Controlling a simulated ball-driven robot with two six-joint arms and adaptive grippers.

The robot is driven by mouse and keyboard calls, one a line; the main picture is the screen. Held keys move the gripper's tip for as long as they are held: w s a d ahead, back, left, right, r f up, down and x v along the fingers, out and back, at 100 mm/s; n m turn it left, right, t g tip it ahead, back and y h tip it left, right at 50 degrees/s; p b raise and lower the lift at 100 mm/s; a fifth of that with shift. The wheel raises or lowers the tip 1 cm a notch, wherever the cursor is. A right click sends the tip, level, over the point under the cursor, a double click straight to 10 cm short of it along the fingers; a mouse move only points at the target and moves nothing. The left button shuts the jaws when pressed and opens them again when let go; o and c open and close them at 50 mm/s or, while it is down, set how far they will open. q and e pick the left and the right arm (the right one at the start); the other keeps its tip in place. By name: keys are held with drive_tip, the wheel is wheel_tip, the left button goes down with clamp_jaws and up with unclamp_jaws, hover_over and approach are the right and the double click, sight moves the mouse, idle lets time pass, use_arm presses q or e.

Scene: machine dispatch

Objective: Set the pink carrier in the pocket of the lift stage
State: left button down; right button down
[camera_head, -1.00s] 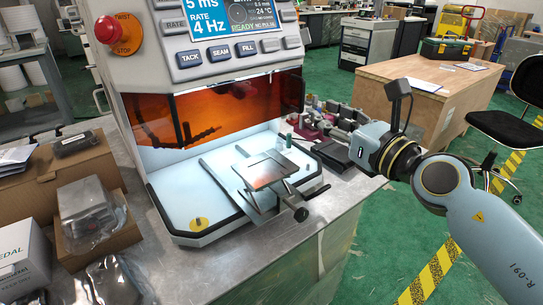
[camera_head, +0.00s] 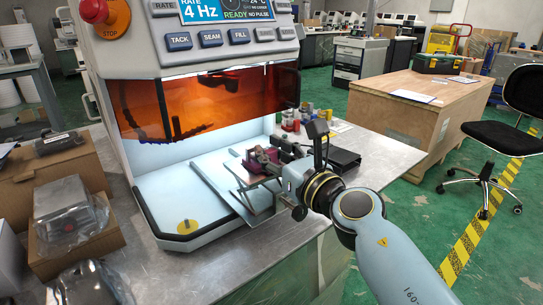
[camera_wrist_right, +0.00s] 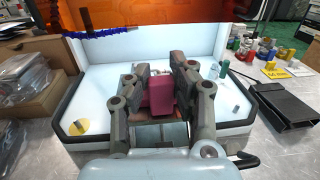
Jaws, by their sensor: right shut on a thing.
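The pink carrier (camera_wrist_right: 162,97) is between the fingers of my right gripper (camera_wrist_right: 159,85), which is shut on it. In the head view, the right gripper (camera_head: 268,156) and the carrier (camera_head: 254,165) are over the lift stage (camera_head: 243,178), inside the open front of the machine. The carrier looks roughly level. The gripper and carrier hide the stage's pocket, and I cannot tell whether the carrier touches the stage. Part of the stage plate (camera_wrist_right: 151,132) shows below the carrier in the wrist view. My left gripper is not in view.
An amber shield (camera_head: 205,100) hangs above and behind the gripper. A black knob (camera_head: 299,213) sticks out at the stage's front right. A black flat case (camera_head: 340,158) and small coloured containers (camera_head: 293,120) are to the right. Boxes (camera_head: 75,200) stand on the left.

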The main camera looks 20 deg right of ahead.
drive_tip(key=shift+f, duration=0.1)
drive_tip(key=c, duration=1.2)
unclamp_jaws()
drive_tip(key=shift+o, duration=0.2)
